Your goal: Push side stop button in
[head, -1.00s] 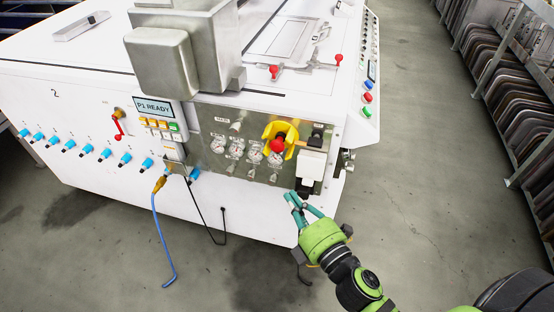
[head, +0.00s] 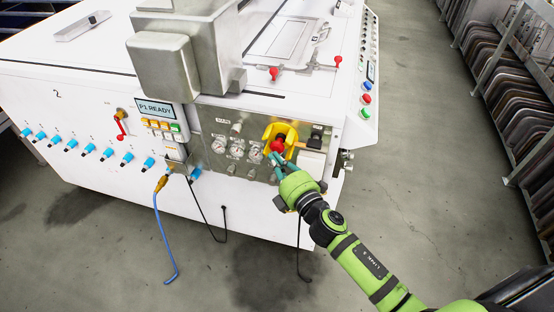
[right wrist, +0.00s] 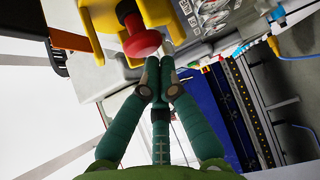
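The side stop button (head: 277,145) is a red mushroom head in a yellow shroud (head: 274,131) on the machine's metal side panel. In the right wrist view the red button (right wrist: 142,42) sticks out of the yellow shroud at the top. My right gripper (head: 275,157) is just below the button in the head view, fingers pointing up at it. In the right wrist view its teal fingertips (right wrist: 160,62) are together, with nothing between them, close beside the button's rim. I cannot tell if they touch it. My left gripper is not in view.
Gauges (head: 237,149) sit left of the button. A blue cable (head: 157,230) hangs at the front left. The floor (head: 425,170) right of the machine is clear up to the rack.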

